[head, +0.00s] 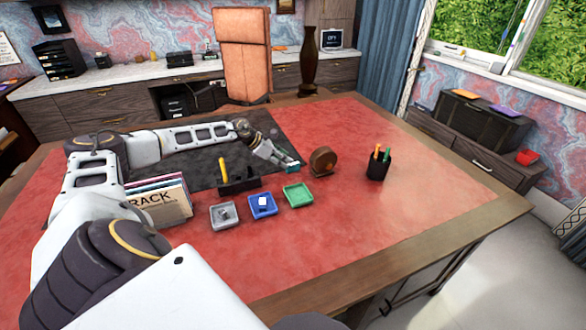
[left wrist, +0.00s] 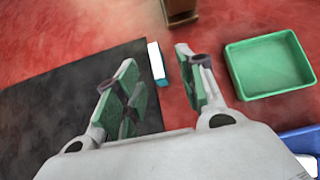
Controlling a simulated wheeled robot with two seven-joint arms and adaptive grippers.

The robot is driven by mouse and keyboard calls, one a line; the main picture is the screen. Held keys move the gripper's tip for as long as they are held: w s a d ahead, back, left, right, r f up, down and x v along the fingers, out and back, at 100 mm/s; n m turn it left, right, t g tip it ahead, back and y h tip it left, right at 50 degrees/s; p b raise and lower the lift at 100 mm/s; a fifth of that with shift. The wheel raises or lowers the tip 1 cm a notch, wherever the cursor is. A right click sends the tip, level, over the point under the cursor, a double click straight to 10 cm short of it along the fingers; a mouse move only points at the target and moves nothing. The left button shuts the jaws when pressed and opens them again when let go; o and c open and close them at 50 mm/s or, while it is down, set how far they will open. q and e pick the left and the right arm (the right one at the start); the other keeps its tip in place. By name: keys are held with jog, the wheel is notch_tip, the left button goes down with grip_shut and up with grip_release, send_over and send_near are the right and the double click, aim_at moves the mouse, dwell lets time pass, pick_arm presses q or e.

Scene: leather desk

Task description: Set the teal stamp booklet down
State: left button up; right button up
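The teal stamp booklet (left wrist: 157,64) shows in the left wrist view as a small white and teal block at the edge of the black desk mat (left wrist: 60,115). It lies beyond and between the fingertips of my left gripper (left wrist: 158,56), with a visible gap on each side. The fingers, with green pads, are spread apart and hold nothing. In the head view my left gripper (head: 285,162) is low over the mat's right edge; the booklet is hard to tell from the pads there. My right gripper is not in view.
A green tray (head: 298,195), a blue tray (head: 262,205) and a grey tray (head: 224,216) stand in front of the gripper. A round brown object (head: 323,161) and a pen cup (head: 378,166) are to its right. Upright folders (head: 160,203) stand left.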

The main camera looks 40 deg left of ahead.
aim_at(293, 167)
pick_arm(q)
jog(key=shift+f, duration=0.1)
jog(key=shift+x, duration=2.5)
jog(key=shift+w+a, duration=0.2)
jog(key=shift+c, duration=0.5)
grip_shut()
